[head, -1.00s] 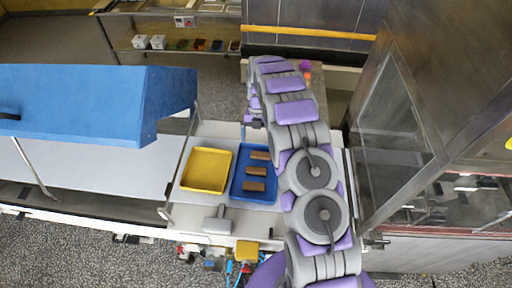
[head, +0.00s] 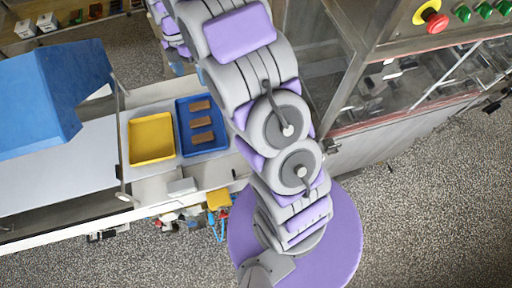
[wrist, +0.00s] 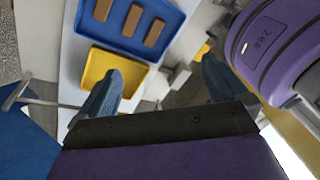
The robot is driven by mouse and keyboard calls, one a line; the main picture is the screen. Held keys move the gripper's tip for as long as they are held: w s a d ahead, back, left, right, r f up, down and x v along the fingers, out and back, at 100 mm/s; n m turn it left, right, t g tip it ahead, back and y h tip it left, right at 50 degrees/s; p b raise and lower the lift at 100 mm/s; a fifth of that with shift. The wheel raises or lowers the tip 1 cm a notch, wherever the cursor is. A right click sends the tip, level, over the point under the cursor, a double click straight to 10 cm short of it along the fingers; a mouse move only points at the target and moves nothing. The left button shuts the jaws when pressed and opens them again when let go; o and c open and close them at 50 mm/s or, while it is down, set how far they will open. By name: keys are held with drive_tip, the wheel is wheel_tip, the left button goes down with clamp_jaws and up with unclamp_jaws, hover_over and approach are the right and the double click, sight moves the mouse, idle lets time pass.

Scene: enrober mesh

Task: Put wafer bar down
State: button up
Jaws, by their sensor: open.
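Several brown wafer bars lie apart in a row in the blue tray (head: 211,146); the middle wafer bar (head: 202,122) is one of them. In the wrist view the wafer bars (wrist: 132,20) show in the blue tray (wrist: 90,20) at the top. The yellow tray (head: 151,138) beside it is empty in the head view; in the wrist view the yellow tray (wrist: 118,64) shows just beyond one fingertip. My gripper (wrist: 160,88) is open, its two blue fingers wide apart, with nothing between them. In the head view my arm hides the fingertips.
A blue hood (head: 50,95) stands over the pale belt (head: 75,160) at the left. A steel machine with a glass front (head: 400,95) and a red stop button (head: 432,18) stands at the right. A shelf (head: 70,30) is at the back left.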

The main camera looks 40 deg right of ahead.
drive_tip(key=s+r+m, duration=0.7)
drive_tip(key=s, duration=0.3)
drive_tip(key=s+r+m+t, duration=0.1)
drive_tip(key=s+r+m, duration=0.1)
drive_tip(key=s+m, duration=1.3)
drive_tip(key=s, duration=1)
drive_tip(key=shift+s+a+r+h, duration=0.3)
drive_tip(key=shift+s+a, duration=0.05)
drive_tip(key=shift+s, duration=0.05)
